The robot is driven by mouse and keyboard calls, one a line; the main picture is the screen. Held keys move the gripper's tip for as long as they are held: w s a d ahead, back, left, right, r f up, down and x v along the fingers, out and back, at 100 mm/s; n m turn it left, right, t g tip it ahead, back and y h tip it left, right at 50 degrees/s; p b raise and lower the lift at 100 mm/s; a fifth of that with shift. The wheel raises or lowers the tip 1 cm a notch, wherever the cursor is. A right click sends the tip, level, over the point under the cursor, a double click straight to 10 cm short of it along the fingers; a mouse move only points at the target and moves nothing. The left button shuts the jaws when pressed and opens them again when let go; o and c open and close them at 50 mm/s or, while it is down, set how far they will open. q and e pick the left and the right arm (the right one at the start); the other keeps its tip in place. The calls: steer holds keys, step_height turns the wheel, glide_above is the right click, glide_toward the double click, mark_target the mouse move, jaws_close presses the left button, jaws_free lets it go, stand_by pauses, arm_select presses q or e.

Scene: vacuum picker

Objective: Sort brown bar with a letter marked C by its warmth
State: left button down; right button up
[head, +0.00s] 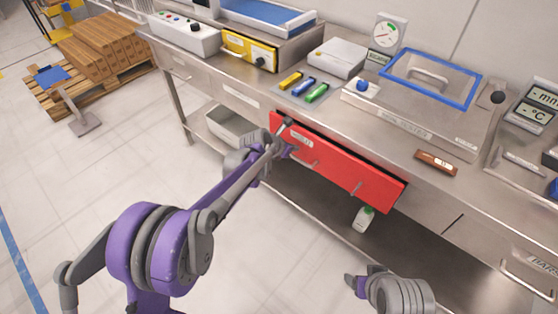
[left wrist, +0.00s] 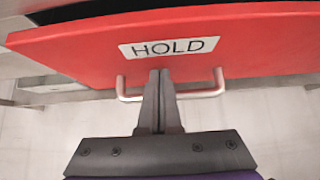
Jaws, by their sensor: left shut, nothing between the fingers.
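The brown bar (head: 436,162) lies on the steel counter, right of centre in the head view, near the front edge. It has a pale marking too small to read. The red drawer (head: 350,172) below the counter stands pulled out a little, with a dark gap along its top. In the left wrist view its red front (left wrist: 80,55) bears a HOLD label (left wrist: 170,47) and a metal handle (left wrist: 210,92). My left gripper (left wrist: 160,73) is shut and empty at the drawer front; its fingers cover the handle's middle. My right gripper (head: 356,283) is at the bottom, away from the counter, its opening unclear.
A tester box with a blue-framed lid (head: 430,80) and a gauge (head: 387,32) stand behind the bar. A °C display (head: 532,108) is at right. Yellow, blue and green pieces (head: 304,86) lie on a mat. A white bottle (head: 363,219) shows below the drawer.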

mark_target(298, 138)
arm_select(q)
steer(key=w+d, duration=0.2)
steer(key=w, duration=0.1)
steer(key=shift+w+d, duration=0.25)
steer(key=shift+d, duration=0.05)
steer(key=shift+w+d+r, duration=0.1)
steer(key=shift+w+r, duration=0.05)
steer(key=shift+w, duration=0.05)
